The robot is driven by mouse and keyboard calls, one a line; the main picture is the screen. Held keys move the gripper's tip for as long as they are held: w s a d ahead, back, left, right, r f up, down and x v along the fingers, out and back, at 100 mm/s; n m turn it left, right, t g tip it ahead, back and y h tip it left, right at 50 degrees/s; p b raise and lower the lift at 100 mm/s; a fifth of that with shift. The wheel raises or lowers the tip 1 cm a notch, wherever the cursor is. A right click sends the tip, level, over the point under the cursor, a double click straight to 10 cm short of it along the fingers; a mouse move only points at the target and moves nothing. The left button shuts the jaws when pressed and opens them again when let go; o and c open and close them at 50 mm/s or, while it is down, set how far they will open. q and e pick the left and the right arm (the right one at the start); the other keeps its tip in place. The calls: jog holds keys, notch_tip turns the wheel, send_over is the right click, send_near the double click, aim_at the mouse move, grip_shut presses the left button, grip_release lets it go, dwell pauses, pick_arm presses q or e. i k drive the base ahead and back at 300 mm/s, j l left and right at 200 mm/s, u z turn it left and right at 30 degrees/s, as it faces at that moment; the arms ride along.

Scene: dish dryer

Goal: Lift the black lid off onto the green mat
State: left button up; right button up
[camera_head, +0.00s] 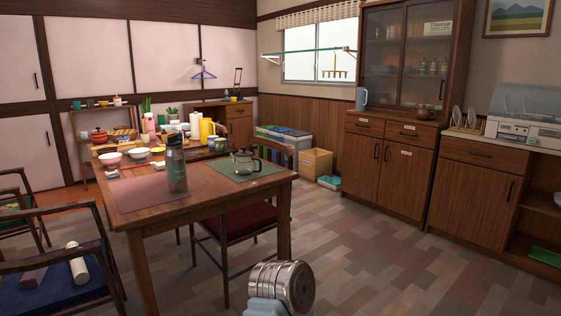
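A small glass pot (244,166) with a dark handle stands upright on the green mat (269,170) near the right end of the wooden table. A dark lid (243,153) appears to sit on top of the pot; it is too small to make out clearly. The part of the mat in front of the pot is bare. Neither gripper shows. Only a metal, rounded part of my own arm shows at the bottom centre, well apart from the table and pot.
A tall bottle (176,166) stands left of the green mat on a pink mat (140,197). Bowls (139,154) and several other items crowd the table's far end. A red-seated chair (238,220) is tucked at the near side. The floor (380,255) to the right is clear.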

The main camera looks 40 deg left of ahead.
aim_at(244, 153)
jog(key=i+u, duration=0.3)
jog(key=u, duration=0.15)
jog(key=i+l+u, duration=0.2)
jog(key=u, duration=0.2)
jog(key=i+l+u, duration=0.2)
jog(key=u, duration=0.25)
jog(key=i+l, duration=0.05)
